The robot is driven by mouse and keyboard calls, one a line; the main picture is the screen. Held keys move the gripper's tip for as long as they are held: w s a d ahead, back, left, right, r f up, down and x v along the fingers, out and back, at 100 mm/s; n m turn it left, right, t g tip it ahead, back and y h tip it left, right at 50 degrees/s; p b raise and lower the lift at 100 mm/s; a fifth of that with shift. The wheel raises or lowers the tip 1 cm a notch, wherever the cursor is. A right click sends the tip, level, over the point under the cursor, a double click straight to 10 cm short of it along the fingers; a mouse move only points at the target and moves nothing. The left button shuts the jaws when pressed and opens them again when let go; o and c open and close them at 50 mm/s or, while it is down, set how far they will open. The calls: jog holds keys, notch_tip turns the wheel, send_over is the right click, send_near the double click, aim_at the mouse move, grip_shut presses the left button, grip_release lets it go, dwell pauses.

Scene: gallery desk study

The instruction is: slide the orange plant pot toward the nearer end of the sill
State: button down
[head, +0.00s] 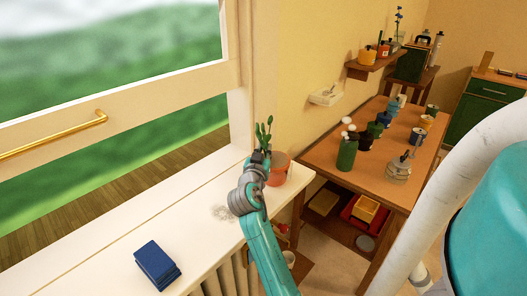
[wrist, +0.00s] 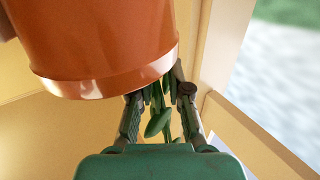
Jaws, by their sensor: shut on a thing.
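The orange plant pot (head: 279,172) stands at the far end of the white sill (head: 190,205), close to the window's side frame. Green leaves (head: 264,132) rise from it. My gripper (head: 261,157) is at the pot's left side in the head view and hides part of it. In the wrist view the pot (wrist: 100,45) fills the upper left, appearing upside down, and my gripper (wrist: 158,88) is shut at its rim. Leaves (wrist: 158,115) show between the fingers. The exact contact is hidden behind the rim.
A blue stack, perhaps books (head: 157,265), lies on the nearer part of the sill. A grey mark (head: 222,212) is on the sill between stack and pot. A wooden table (head: 330,150) with jars and bottles stands to the right. The sill between is otherwise clear.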

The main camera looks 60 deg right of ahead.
jog(key=c, duration=1)
grip_release()
jog(key=shift+c, duration=0.2)
jog(key=v, duration=1.2)
jog(key=shift+s, duration=0.1)
